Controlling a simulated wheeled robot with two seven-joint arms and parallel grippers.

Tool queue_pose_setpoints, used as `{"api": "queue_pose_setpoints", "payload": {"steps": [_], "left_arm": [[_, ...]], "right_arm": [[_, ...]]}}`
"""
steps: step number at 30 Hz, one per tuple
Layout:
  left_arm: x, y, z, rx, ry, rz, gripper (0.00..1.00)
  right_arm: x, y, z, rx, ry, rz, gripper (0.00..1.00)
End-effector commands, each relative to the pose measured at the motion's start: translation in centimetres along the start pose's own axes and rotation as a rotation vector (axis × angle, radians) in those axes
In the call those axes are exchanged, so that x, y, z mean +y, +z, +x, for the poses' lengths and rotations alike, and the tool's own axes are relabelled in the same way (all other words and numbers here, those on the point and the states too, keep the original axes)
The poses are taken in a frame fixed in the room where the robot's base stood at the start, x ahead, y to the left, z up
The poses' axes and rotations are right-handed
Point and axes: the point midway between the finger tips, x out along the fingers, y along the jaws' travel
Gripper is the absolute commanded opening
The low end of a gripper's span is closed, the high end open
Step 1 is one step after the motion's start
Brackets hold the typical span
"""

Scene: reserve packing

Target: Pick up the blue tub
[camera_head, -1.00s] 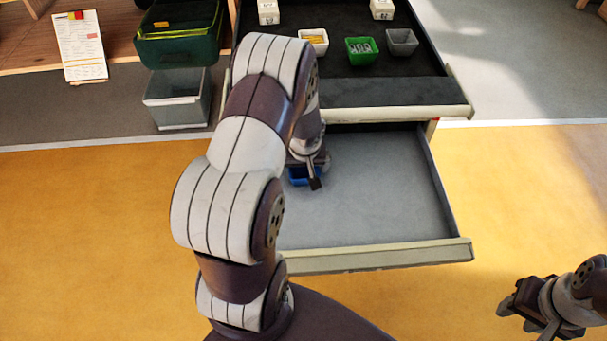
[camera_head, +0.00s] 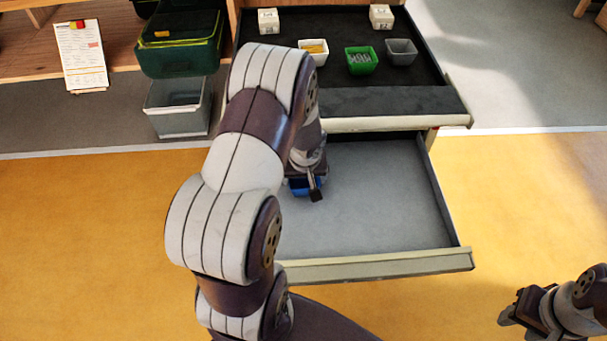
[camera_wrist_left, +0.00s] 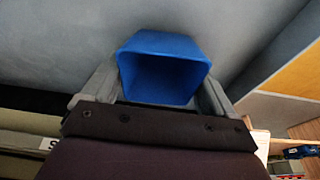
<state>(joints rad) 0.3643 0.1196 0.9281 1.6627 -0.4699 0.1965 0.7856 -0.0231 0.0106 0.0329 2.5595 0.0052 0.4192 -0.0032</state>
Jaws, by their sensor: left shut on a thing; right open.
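The blue tub (camera_wrist_left: 160,45) shows in the left wrist view between the two fingers of my left gripper (camera_wrist_left: 155,90), which is shut on it. I see into its open, empty-looking mouth. In the head view only part of the blue tub (camera_head: 301,187) shows below my left gripper (camera_head: 312,188), over the left part of the open drawer (camera_head: 385,195). My arm hides the rest. I cannot tell whether the tub touches the drawer floor. My right gripper (camera_head: 514,312) is open and empty at the lower right, away from the drawer.
Above the drawer, a dark surface (camera_head: 390,100) holds a green tub (camera_head: 361,61), a grey tub (camera_head: 401,51), a white tub (camera_head: 314,50) and two white boxes (camera_head: 268,20). A grey bin (camera_head: 178,108) and a dark green crate (camera_head: 180,50) stand left. The drawer's right side is clear.

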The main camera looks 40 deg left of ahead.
Motion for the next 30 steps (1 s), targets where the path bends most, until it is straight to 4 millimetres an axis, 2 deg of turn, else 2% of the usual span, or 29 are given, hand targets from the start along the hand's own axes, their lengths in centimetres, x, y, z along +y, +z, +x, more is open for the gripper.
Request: {"api": "queue_pose_setpoints", "payload": {"steps": [1,10,12,21,25,30], "left_arm": [[0.0,1.1,0.2,0.002,0.001,0.001,0.58],[0.0,6.8,-1.4,0.003,0.002,0.001,0.58],[0.0,5.9,-4.0,0.004,0.002,-0.001,0.58],[0.0,3.7,-11.5,0.005,0.002,-0.002,0.58],[0.0,3.1,-13.7,0.003,0.001,-0.002,0.58],[0.0,2.9,-14.9,0.001,0.001,-0.001,0.58]], "right_arm": [[0.0,0.1,0.8,-0.001,0.0,0.0,0.43],[0.0,0.3,2.6,-0.001,0.0,0.0,0.43],[0.0,0.1,0.7,-0.002,0.0,0.0,0.43],[0.0,-0.3,-2.6,-0.001,0.0,0.0,0.43],[0.0,-0.3,-3.2,-0.001,0.0,0.0,0.43],[0.0,-0.4,-3.4,-0.001,0.0,0.0,0.43]]}}
